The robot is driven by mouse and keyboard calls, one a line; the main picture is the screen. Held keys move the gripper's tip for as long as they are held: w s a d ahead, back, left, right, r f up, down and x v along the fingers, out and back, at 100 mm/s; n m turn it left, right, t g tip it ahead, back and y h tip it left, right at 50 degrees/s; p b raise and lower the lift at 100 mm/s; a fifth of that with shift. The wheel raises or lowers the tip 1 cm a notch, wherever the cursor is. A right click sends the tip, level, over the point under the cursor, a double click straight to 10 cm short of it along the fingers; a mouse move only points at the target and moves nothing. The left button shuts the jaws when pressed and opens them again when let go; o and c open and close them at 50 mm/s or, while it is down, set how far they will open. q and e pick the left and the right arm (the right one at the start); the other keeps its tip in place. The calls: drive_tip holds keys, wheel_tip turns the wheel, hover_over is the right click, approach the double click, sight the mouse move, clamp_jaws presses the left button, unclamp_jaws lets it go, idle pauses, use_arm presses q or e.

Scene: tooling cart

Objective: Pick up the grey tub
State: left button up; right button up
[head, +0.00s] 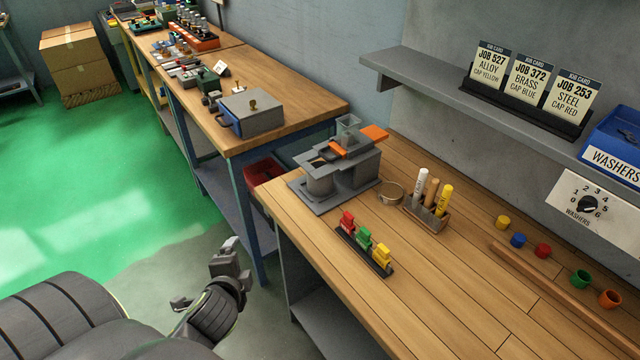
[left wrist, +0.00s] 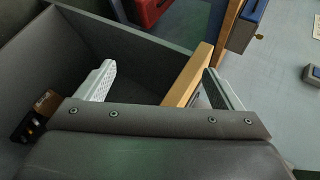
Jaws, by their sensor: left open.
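A grey round tub-like part (head: 320,183) sits in the grey bench fixture (head: 352,176) at the left end of the near wooden bench. I cannot tell for sure that it is the grey tub. My left gripper (head: 208,274) is in front of the bench's left end, below the top, well apart from the fixture. In the left wrist view the open fingers (left wrist: 160,70) show over a dark grey open compartment and a wooden edge. No tub shows clearly there. My right gripper is not in view.
A pen block (head: 427,215) and a rack of coloured clips (head: 364,252) stand near the fixture, beside a metal ring (head: 390,193). Loose coloured caps lie to the right. A red bin (head: 264,172) is below, between the benches. The bench front is clear.

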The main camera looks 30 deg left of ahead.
use_arm(q)
drive_tip(key=w+r+m+t+h, duration=0.1)
drive_tip(key=w+r+m+t, duration=0.6)
drive_tip(key=m, duration=0.6)
drive_tip(key=m+t+h, duration=0.1)
drive_tip(key=m+h, duration=0.5)
drive_tip(key=m, duration=0.7)
approach(311, 179)
drive_tip(key=w+p, duration=0.1)
drive_tip(key=w, duration=0.1)
drive_tip(key=w+p, duration=0.2)
drive_tip(key=w, duration=0.1)
drive_tip(key=shift+w+d+f, duration=0.15)
drive_tip(key=shift+w, duration=0.15)
drive_tip(key=shift+w+d, duration=0.15)
drive_tip(key=shift+w, duration=1.45)
drive_tip(key=shift+w+d, duration=0.15)
drive_tip(key=shift+w, duration=1.5)
drive_tip(key=shift+s, duration=0.1)
drive_tip(key=c, duration=1.1)
drive_tip(key=shift+o, duration=0.2)
drive_tip(key=shift+r, duration=0.3)
